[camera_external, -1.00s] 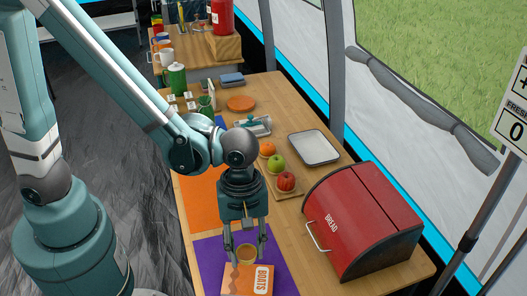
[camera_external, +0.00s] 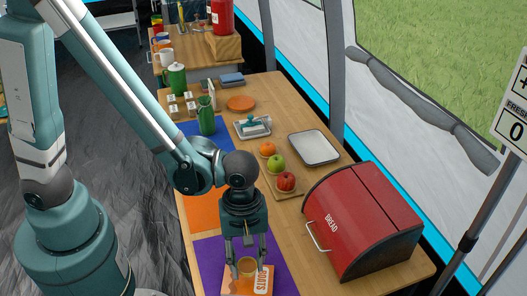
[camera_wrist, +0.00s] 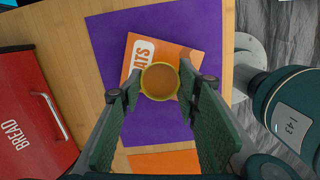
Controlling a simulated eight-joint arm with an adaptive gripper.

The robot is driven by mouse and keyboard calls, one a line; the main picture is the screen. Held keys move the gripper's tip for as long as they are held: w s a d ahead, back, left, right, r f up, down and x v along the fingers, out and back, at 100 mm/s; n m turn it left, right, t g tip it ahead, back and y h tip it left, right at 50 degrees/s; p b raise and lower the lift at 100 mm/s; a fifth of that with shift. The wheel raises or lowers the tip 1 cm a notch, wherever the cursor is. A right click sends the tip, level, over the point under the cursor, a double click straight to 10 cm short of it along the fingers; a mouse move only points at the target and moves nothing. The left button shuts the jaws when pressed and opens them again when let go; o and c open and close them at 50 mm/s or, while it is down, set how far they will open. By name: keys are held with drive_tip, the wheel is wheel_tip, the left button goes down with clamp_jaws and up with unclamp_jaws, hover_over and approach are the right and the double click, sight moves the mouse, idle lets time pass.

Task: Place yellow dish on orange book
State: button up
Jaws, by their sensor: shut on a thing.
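The yellow dish (camera_wrist: 159,82) is a small round bowl with a yellow rim, and it shows between my fingertips in the wrist view. In the external view the dish (camera_external: 247,267) is low in the picture, over the orange book. My gripper (camera_external: 246,262) is shut on the dish, a finger on each side. The orange book (camera_wrist: 185,57), marked "BOATS", lies flat on a purple mat (camera_wrist: 107,40). The dish covers part of the book. I cannot tell whether the dish touches the book or hangs slightly above it.
A red bread box (camera_external: 360,215) stands to the right of the mat. A wooden tray with fruit (camera_external: 286,181), a metal tray (camera_external: 314,147) and a green pitcher (camera_external: 206,116) stand farther back. An orange mat (camera_external: 201,208) lies behind the purple one.

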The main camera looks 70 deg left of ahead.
sight(248, 271)
drive_tip(key=shift+f+b, duration=0.6)
drive_tip(key=shift+f, duration=1.5)
drive_tip(key=shift+f, duration=0.15)
drive_tip(key=o, duration=0.9)
drive_tip(key=shift+a+r+p, duration=0.25)
drive_tip(key=shift+r+p, duration=0.25)
drive_tip(key=shift+r, duration=1.55)
drive_tip(key=shift+a+r+p, duration=0.2)
drive_tip(key=shift+r+p, duration=0.35)
drive_tip(key=shift+r, duration=1.5)
drive_tip(key=shift+a+r+p, duration=0.25)
drive_tip(key=shift+r+p, duration=0.25)
drive_tip(key=shift+r, duration=1.55)
drive_tip(key=shift+w, duration=0.1)
